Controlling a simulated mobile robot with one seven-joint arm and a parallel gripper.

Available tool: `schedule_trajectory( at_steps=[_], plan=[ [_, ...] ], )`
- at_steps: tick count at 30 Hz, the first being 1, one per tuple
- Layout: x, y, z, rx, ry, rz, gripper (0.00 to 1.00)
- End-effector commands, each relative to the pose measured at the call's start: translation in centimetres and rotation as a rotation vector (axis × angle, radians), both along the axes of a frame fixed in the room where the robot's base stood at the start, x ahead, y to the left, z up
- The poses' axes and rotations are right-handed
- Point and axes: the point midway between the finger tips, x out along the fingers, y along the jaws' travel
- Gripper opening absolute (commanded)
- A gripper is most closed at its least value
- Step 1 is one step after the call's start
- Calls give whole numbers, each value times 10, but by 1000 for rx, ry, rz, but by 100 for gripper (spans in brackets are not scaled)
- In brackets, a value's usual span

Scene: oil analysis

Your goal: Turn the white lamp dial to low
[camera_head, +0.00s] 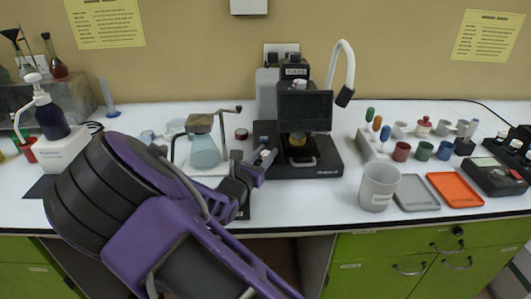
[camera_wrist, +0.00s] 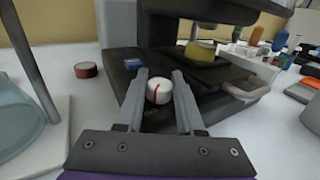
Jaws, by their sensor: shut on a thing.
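The white dial (camera_wrist: 160,87) with a red mark is on the front left part of the black instrument's base. In the wrist view its red mark runs down its near side; I cannot read any setting labels. My gripper (camera_wrist: 159,88) has one finger on each side of the dial and is shut on it. In the head view my gripper (camera_head: 257,170) reaches the left front corner of the black instrument (camera_head: 305,108), and the dial is small and partly hidden there.
A glass flask on a stand (camera_head: 203,150) is close left of my gripper. A dark red round item (camera_head: 241,134) lies behind it. A grey cup (camera_head: 379,187), a grey tray (camera_head: 415,193) and an orange tray (camera_head: 455,190) are to the right. A white lamp arm (camera_head: 341,65) rises behind.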

Motion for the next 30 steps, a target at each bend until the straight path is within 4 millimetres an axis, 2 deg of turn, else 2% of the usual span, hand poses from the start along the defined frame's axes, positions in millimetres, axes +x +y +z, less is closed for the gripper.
schedule_trajectory(
  at_steps=[8,21,30],
  plan=[
    [1,0,4,2,0,-150,0],
    [1,0,-1,4,1,-539,0],
    [1,0,-2,0,1,-738,0]
  ],
)
